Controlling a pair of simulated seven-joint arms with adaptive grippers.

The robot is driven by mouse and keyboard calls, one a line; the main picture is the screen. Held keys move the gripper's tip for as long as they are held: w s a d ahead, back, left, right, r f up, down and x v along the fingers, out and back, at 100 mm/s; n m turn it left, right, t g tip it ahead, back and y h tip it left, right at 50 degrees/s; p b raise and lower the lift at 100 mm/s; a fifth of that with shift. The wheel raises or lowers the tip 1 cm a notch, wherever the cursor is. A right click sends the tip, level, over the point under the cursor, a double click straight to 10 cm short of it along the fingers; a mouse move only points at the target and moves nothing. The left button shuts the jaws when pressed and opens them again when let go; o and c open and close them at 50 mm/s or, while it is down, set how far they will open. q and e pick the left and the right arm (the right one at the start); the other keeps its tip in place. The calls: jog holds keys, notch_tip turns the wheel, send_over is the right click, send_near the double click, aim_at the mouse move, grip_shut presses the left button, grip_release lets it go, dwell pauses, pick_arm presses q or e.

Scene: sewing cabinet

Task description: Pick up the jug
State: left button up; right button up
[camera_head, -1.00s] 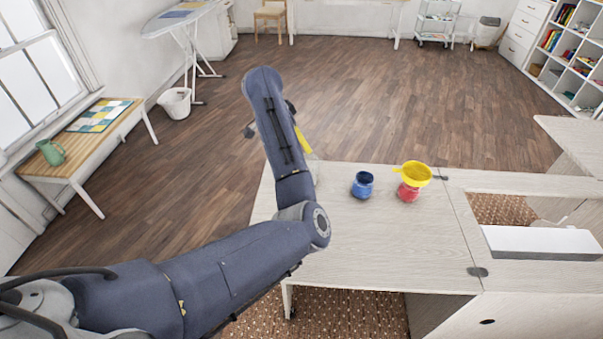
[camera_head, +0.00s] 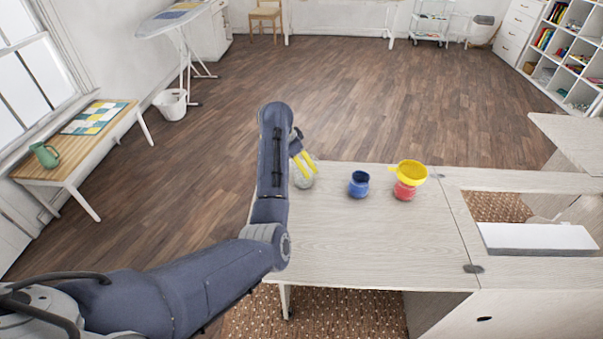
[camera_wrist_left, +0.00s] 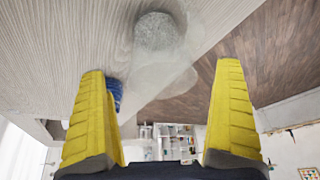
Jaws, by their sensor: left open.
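A green jug (camera_head: 46,155) stands on the wooden bench at the far left, well away from my left gripper. My left gripper (camera_head: 305,165) is open, its yellow fingers at the far left corner of the pale table. A clear vessel with grey contents (camera_head: 304,181) stands just below the fingertips. In the left wrist view the open fingers (camera_wrist_left: 161,72) lie to either side of this see-through vessel (camera_wrist_left: 160,60), with nothing gripped. My forearm hides part of the table's left edge.
A blue jar (camera_head: 359,185) and a red jar (camera_head: 404,191) with a yellow funnel (camera_head: 409,173) stand right of the clear vessel. A white block (camera_head: 537,238) lies farther right. The near middle of the table (camera_head: 370,245) is clear.

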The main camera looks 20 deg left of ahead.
pick_arm(q)
jog(key=shift+x, duration=2.1)
jog(key=shift+a, duration=0.15)
jog(key=c, duration=1.4)
